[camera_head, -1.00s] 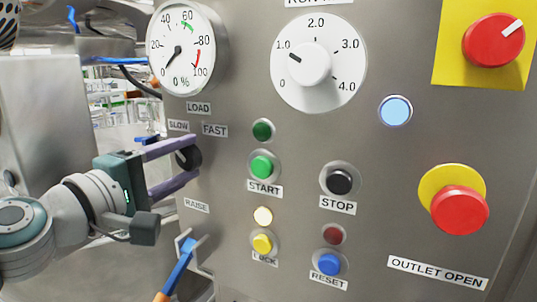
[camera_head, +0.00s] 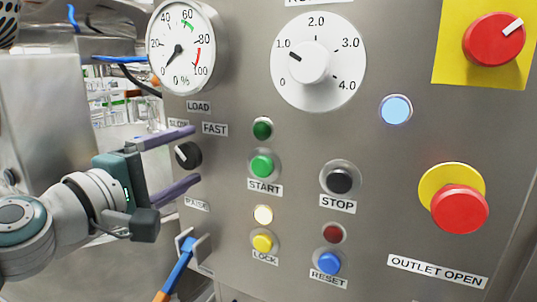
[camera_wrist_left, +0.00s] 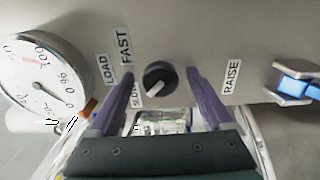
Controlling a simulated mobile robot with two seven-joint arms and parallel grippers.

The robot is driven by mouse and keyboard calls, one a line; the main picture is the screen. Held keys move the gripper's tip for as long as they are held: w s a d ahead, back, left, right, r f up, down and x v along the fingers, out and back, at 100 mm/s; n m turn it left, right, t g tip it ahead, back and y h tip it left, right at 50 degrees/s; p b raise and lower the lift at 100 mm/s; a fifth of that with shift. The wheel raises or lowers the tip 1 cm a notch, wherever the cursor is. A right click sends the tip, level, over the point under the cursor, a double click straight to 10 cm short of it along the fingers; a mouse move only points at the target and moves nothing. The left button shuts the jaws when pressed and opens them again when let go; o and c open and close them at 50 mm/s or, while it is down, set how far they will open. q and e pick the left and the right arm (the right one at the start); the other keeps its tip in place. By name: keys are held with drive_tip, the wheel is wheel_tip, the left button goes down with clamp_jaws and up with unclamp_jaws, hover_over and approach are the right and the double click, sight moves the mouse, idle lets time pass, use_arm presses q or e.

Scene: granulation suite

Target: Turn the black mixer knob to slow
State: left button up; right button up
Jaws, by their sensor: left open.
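The black mixer knob (camera_head: 187,155) is on the grey panel, below the LOAD label and between the SLOW label (camera_head: 179,123) and the FAST label (camera_head: 215,129). Its white pointer mark tilts up and left, toward SLOW. My left gripper (camera_head: 195,154) is open, with one purple finger above the knob and one below, both apart from it. The left wrist view shows the knob (camera_wrist_left: 160,77) between the spread fingers, with a gap on each side. There, the pointer points to the lower left, toward the partly hidden SLOW label. My right gripper is not in view.
A load gauge (camera_head: 181,47) is above the knob. The START button (camera_head: 262,167) and STOP button (camera_head: 340,181) are to the right. The red OUTLET OPEN button (camera_head: 459,210) is farther right.

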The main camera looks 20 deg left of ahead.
use_arm(q)
drive_tip(key=s+b, duration=0.2)
drive_tip(key=s, duration=0.8)
drive_tip(key=shift+a, duration=0.4)
